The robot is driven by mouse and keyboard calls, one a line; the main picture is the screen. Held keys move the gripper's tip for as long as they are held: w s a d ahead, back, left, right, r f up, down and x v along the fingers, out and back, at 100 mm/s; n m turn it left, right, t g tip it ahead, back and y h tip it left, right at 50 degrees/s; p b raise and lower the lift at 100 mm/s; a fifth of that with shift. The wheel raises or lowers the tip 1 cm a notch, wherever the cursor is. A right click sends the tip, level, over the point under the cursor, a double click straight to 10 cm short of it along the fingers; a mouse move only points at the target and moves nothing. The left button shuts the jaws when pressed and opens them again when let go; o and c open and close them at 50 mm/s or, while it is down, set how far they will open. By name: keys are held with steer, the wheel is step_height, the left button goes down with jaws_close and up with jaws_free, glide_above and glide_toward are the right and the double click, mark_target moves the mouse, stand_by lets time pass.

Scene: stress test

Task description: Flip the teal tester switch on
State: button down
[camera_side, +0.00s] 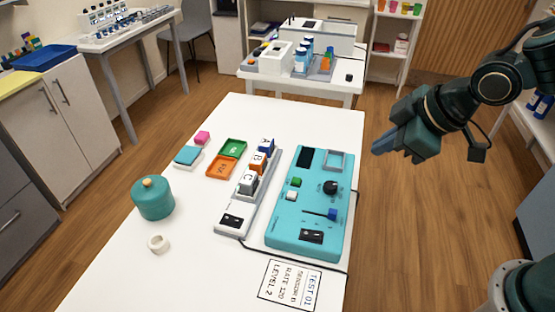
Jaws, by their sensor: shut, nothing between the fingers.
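The teal tester (285,232) lies flat on the white table, right of the middle. Its face carries a black rocker switch (312,236) near the front edge, a blue slider (331,214), a black knob (330,187), and a green and a white button. The rocker's position is too small to tell. A dark screen (305,158) and a grey frame are at its far end. My gripper (384,149) is shut and empty, in the air to the right of the table, pointing left and apart from the tester.
A grey strip (232,228) with blocks marked A, B, C stands left of the tester. Green (233,147) and orange (221,167) trays, a teal pot (153,199) and a white ring (158,243) are further left. A printed card (290,285) lies in front. A cable runs along the tester.

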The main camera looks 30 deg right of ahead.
mark_target(310, 233)
steer(key=w+a+f+n+y, duration=0.1)
steer(key=w+a+f+n, duration=0.1)
steer(key=a+f+n, duration=0.4)
steer(key=a+f, duration=0.3)
steer(key=a, duration=0.3)
steer(key=shift+w, duration=0.35)
steer(key=shift+f, duration=0.25)
steer(key=shift+s+d+f, duration=0.15)
steer(key=shift+f, duration=1.25)
steer(key=shift+s+d+f, duration=0.1)
steer(key=shift+s+f, duration=0.05)
steer(key=shift+f, duration=1.3)
steer(key=shift+s+d+f, duration=0.15)
steer(key=shift+f, duration=1.25)
steer(key=shift+f, duration=0.4)
steer(key=shift+s+d+f, duration=0.2)
steer(key=shift+f, duration=0.35)
steer(key=shift+r, duration=0.55)
stand_by(0.4)
